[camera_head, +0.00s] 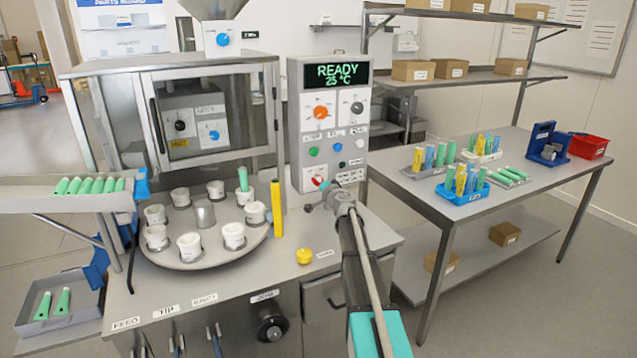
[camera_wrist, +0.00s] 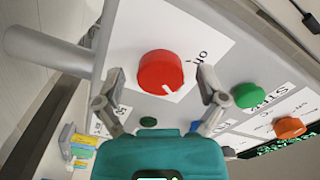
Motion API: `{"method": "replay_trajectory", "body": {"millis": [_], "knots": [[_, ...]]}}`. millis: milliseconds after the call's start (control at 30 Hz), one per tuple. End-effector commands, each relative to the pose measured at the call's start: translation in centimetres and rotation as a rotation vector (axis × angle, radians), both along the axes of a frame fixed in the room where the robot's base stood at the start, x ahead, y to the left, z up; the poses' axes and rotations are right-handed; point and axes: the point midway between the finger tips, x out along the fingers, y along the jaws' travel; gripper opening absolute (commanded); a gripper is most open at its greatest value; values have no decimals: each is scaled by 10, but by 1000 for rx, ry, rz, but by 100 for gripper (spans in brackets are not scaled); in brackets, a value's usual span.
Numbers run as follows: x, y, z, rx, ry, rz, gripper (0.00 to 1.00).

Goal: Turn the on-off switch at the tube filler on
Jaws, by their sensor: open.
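The on-off switch is a red rotary knob (camera_head: 318,181) low on the tube filler's grey control panel (camera_head: 307,78), whose display reads READY 25 °C. In the wrist view the red knob (camera_wrist: 160,70) sits on a white label plate, partly lettered. Its white mark points towards the bottom of that picture. My gripper (camera_wrist: 161,82) is open in front of the panel, one finger on each side of the knob with gaps visible. In the head view my gripper (camera_head: 329,197) is just below and beside the knob, partly covering the panel's lower edge.
A round table (camera_head: 206,258) with white holders stands left of the panel, beside a yellow post (camera_head: 277,208). A yellow button (camera_head: 304,256) sits on the machine's top. Green and blue buttons are close to the knob. A side table (camera_head: 461,207) with tube racks stands right.

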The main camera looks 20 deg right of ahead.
Motion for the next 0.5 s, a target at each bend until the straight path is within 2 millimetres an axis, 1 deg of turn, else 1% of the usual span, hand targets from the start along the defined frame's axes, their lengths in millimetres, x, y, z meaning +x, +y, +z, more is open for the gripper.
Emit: {"method": "replay_trajectory", "body": {"millis": [167,267,500], "knots": [[-15,0,0,0,0,0,90],[-28,0,0,0,0,-1,90],[-66,-1,0,0,0,-1,90]]}}
